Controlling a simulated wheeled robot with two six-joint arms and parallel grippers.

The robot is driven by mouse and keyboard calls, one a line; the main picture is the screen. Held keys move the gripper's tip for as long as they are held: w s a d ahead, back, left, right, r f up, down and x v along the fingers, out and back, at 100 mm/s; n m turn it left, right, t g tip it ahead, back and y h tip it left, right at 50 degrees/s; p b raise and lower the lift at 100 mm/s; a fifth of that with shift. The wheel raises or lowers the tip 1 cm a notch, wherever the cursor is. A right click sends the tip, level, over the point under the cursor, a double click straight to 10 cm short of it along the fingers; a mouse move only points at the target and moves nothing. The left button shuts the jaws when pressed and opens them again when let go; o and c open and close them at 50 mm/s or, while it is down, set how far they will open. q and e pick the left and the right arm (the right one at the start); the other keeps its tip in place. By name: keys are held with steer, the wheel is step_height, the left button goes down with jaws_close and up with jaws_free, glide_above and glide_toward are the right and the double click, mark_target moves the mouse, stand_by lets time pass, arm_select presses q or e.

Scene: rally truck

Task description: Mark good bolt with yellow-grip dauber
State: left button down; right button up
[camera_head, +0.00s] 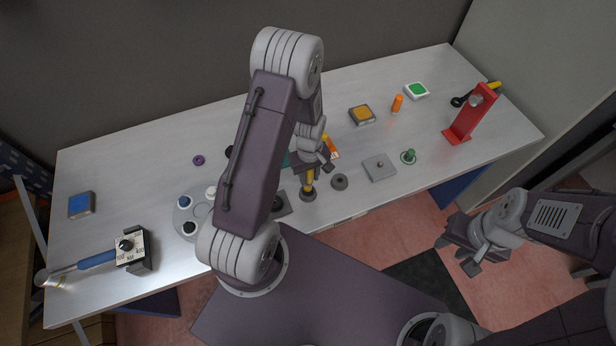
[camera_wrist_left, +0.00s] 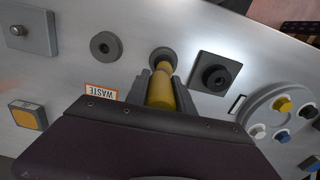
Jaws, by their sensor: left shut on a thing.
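The yellow-grip dauber (camera_head: 309,178) is upright in my left gripper (camera_head: 310,168), which is shut on its yellow grip (camera_wrist_left: 160,90). Its lower end is at a dark round piece (camera_wrist_left: 162,55); whether it is seated in it or just above it I cannot tell. A grey plate with a small bolt (camera_head: 379,167) lies to the right in the head view, and at the upper left in the left wrist view (camera_wrist_left: 30,38). A dark square block with a black knob (camera_head: 281,207) is beside the dauber. My right gripper (camera_head: 464,252) is open and empty, off the table's front edge.
A dark ring (camera_head: 339,182) lies right of the dauber. A round tray (camera_head: 182,216) with coloured pegs, a torque wrench (camera_head: 97,259) and a blue pad (camera_head: 81,205) are left. Orange (camera_head: 362,115) and green (camera_head: 416,91) pads and a red stand (camera_head: 467,120) are right. My left arm hides the middle.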

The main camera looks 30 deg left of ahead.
arm_select(q)
steer(key=shift+s+f, duration=0.1)
steer(key=shift+s, duration=0.8)
steer(key=shift+w, duration=0.85)
steer(key=shift+s, duration=0.15)
steer(key=shift+s, duration=0.6)
steer(key=shift+w, duration=0.1)
